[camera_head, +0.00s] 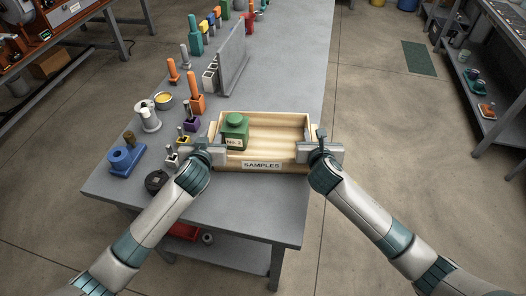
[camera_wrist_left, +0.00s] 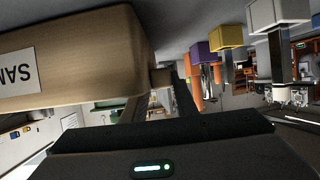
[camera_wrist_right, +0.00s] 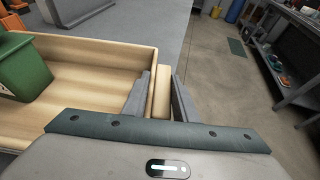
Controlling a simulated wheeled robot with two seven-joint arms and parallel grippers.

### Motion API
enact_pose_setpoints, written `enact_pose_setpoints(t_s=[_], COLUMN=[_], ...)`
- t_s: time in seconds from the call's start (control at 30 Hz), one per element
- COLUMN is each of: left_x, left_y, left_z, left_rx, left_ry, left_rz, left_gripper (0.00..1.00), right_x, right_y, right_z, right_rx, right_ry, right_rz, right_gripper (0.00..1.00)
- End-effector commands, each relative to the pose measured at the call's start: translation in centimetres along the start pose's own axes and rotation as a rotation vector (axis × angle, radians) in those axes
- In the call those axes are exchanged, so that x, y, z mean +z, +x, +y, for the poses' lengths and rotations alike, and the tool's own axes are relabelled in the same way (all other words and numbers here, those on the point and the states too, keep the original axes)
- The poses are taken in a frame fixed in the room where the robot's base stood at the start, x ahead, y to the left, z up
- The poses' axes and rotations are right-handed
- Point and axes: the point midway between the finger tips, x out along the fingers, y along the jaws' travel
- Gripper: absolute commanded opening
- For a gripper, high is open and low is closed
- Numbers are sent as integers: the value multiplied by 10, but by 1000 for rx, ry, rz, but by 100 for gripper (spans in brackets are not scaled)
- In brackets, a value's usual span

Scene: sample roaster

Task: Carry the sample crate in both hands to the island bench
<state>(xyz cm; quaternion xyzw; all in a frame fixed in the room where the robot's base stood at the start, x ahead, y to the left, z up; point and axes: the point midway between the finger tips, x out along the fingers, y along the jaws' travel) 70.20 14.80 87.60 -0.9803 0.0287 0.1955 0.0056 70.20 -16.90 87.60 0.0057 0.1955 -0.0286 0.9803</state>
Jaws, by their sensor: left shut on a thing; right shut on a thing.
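The sample crate (camera_head: 290,166) is an open wooden box with a "SAMPLES" label, at the near end of the grey bench in the head view. A green container (camera_head: 235,130) marked "No. 1" stands in its left part. My left gripper (camera_head: 214,152) is shut on the crate's left end; the left wrist view shows the crate's labelled wall (camera_wrist_left: 90,60) close by. My right gripper (camera_head: 322,150) is shut on the right end; the right wrist view shows the wooden grip (camera_wrist_right: 161,92) between its fingers. I cannot tell whether the crate touches the bench top.
The grey bench (camera_head: 255,207) holds a blue tool (camera_head: 125,157), a tin of yellow stuff (camera_head: 163,100), several coloured handled tools and an upright grey panel (camera_head: 232,62) left of and beyond the crate. Open floor (camera_head: 390,120) lies right, with a shelved bench (camera_head: 470,75) beyond.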

Motion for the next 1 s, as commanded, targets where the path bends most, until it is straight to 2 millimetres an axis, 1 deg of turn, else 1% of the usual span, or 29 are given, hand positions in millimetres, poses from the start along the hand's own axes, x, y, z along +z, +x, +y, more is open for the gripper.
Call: enact_pose_setpoints(t_s=[0.07,0.1,0.13,0.17,0.47,0.67,0.87,1.0], left_x=[4,2,2,2,2,3,2,3], left_y=[3,2,2,2,1,-7,-30,-54], left_z=[-4,-4,-4,-3,-1,0,-1,-1], left_rx=[-7,-7,-7,-6,-2,-1,-1,-1], left_ry=[2,2,2,2,0,-1,-1,0], left_rz=[2,0,0,0,0,0,0,-1], left_gripper=[0,35,42,44,44,44,44,44], right_x=[-4,-3,-2,-2,-2,-2,-2,-2], right_y=[3,2,2,2,1,1,1,1], right_z=[-3,-3,-3,-3,-1,0,0,0], right_rx=[-7,-7,-7,-6,-2,-1,-1,0], right_ry=[-2,-2,-2,-2,-1,0,0,0], right_rz=[-1,1,1,1,0,0,0,0], right_gripper=[0,35,42,44,44,44,44,44])
